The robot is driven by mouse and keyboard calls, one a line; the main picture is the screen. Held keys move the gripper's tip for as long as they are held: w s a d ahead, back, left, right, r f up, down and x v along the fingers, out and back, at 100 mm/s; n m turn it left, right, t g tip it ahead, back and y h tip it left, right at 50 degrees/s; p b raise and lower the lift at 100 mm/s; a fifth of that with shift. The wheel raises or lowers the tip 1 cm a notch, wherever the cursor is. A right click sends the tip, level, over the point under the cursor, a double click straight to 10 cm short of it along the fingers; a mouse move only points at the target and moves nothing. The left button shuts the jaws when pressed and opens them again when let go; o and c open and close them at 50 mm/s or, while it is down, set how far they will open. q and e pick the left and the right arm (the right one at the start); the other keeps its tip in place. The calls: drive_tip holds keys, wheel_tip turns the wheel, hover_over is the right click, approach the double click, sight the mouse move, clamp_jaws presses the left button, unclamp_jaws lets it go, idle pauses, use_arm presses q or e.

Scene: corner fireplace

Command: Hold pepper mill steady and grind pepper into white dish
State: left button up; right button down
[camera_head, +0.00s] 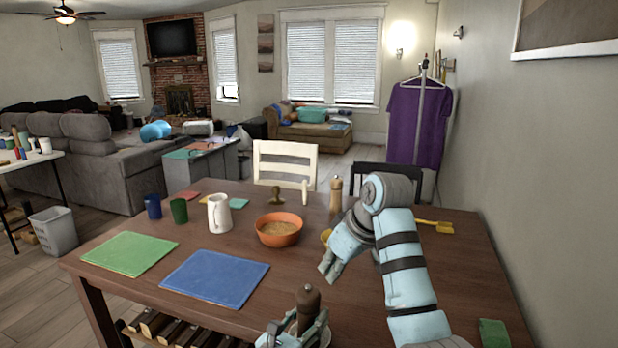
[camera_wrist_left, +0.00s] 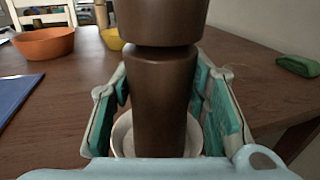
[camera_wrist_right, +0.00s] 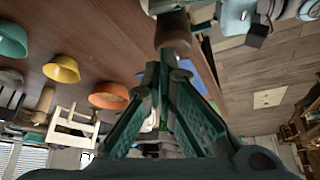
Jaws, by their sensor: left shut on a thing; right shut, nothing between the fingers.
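The dark brown pepper mill (camera_head: 308,300) stands upright near the table's front edge. My left gripper (camera_head: 298,338) is shut around its lower body, with a finger on each side in the left wrist view (camera_wrist_left: 160,95). The white dish (camera_head: 325,338) is partly hidden by the mill and gripper; in the left wrist view its rim (camera_wrist_left: 122,135) shows behind the mill's base. I cannot tell whether the mill touches the dish. My right gripper (camera_head: 332,268) is shut and empty, above the table and beyond the mill. The mill's top (camera_wrist_right: 172,32) shows past its fingertips in the right wrist view.
An orange bowl (camera_head: 279,238), a partly hidden yellow bowl (camera_head: 325,236), a lighter wooden mill (camera_head: 336,193) and a white pitcher (camera_head: 219,214) stand farther back. Blue (camera_head: 214,279) and green (camera_head: 130,254) mats lie left. A green block (camera_head: 493,333) lies front right.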

sight(318, 302)
wheel_tip(318, 302, down, 6)
drive_tip(key=shift+f, duration=0.25)
drive_tip(key=shift+a, duration=0.2)
idle(0.5)
drive_tip(key=shift+s+a, duration=0.2)
drive_tip(key=shift+s, duration=0.05)
drive_tip(key=shift+s+a, duration=0.4)
drive_tip(key=shift+s, duration=0.1)
drive_tip(key=shift+s+a, duration=0.35)
drive_tip(key=shift+a, duration=0.35)
drive_tip(key=shift+s, duration=0.1)
